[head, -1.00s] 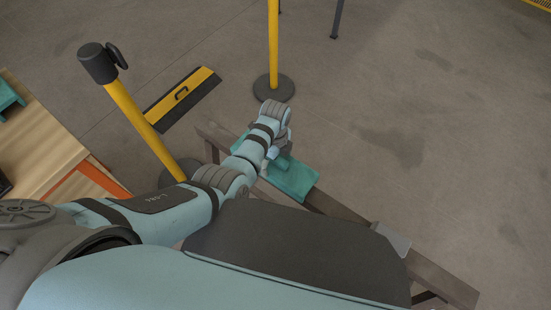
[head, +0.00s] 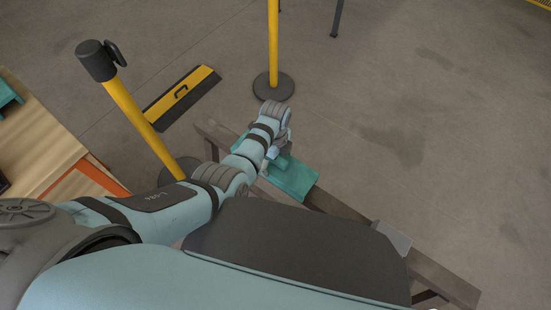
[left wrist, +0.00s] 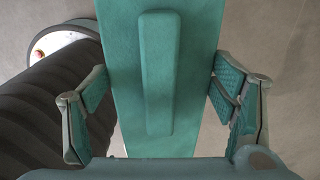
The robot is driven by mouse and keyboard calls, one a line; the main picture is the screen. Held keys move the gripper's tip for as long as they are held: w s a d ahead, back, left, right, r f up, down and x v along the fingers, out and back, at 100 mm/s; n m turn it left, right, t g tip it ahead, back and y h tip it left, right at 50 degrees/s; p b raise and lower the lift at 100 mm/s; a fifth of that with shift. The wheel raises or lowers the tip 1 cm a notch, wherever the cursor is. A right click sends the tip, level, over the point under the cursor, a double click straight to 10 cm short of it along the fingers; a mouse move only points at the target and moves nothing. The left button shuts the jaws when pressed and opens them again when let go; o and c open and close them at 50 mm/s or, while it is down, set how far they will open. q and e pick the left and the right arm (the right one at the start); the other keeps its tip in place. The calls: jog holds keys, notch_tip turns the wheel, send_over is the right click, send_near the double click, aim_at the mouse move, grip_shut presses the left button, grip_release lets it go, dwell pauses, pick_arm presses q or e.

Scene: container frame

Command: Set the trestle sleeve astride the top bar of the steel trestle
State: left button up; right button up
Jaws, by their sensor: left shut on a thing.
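The trestle sleeve (head: 292,180) is a teal piece with a raised rib along its top, which shows in the left wrist view (left wrist: 158,75). My left gripper (head: 273,158) is shut on it, with one finger at each side in the left wrist view. My right gripper is not in view.
A grey plate (head: 392,238) sits on the bar further right. Yellow posts (head: 273,45) on round dark bases stand behind and left of the trestle. A yellow and black ramp (head: 182,100) lies on the floor. A wooden table (head: 35,135) is at left. The floor at right is clear.

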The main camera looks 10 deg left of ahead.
pick_arm(q)
jog(key=shift+f+b, duration=1.15)
jog(key=shift+f, duration=0.4)
jog(key=o, duration=1.2)
jog(key=shift+r, duration=0.1)
